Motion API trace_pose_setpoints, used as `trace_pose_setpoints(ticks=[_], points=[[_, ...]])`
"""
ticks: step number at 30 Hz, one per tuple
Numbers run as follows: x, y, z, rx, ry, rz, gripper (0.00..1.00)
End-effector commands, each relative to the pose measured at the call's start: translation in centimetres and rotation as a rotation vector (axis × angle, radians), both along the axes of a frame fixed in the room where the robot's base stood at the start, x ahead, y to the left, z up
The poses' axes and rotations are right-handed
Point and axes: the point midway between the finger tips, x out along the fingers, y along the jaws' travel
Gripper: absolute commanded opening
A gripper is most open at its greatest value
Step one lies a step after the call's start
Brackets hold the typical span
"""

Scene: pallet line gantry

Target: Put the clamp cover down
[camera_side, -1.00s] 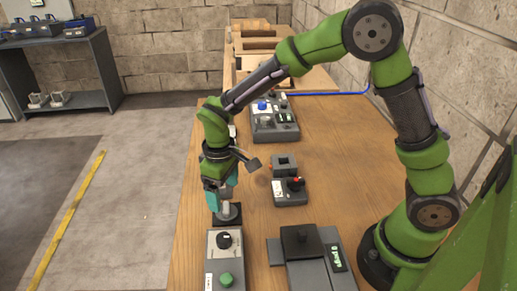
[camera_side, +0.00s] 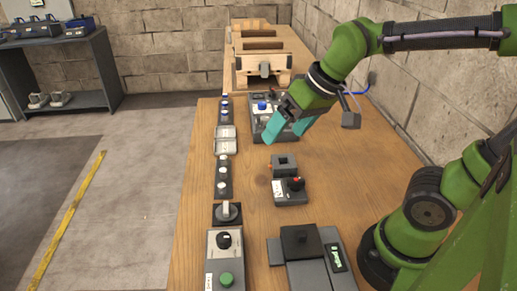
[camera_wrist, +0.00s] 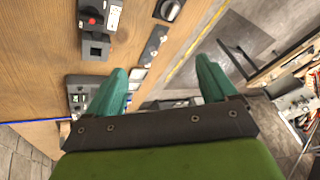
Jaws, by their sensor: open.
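My gripper (camera_side: 286,134) is open, its two teal fingers apart with nothing between them. It hangs over the near right side of the grey control box with the blue button (camera_side: 262,107). In the wrist view the open fingers (camera_wrist: 160,66) also show clear of anything. A pale grey two-panel piece (camera_side: 225,139), perhaps the clamp cover, lies along the left edge of the bench, left of my gripper and apart from it. Whether its upper panel is raised or flat I cannot tell.
A strip with white knobs (camera_side: 223,178) and a black-based lever (camera_side: 227,213) line the left edge. A grey square socket (camera_side: 284,165) and a box with a red-topped stick (camera_side: 290,191) stand mid-bench. Wooden pallets (camera_side: 262,52) are at the back.

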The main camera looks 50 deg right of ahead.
Motion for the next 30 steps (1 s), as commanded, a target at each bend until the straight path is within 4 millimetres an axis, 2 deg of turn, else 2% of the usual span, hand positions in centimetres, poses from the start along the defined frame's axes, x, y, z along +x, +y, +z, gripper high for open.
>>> trace_pose_setpoints(ticks=[1, 3, 9, 30], points=[[-1.2, -0.6, 0.3, 0.023, -0.043, -0.042, 0.85], [-2.5, -1.0, 0.5, 0.051, -0.084, -0.089, 0.85], [-4.1, -1.6, 0.4, 0.091, -0.145, -0.155, 0.85], [-4.2, -1.6, 0.4, 0.094, -0.146, -0.158, 0.85]])
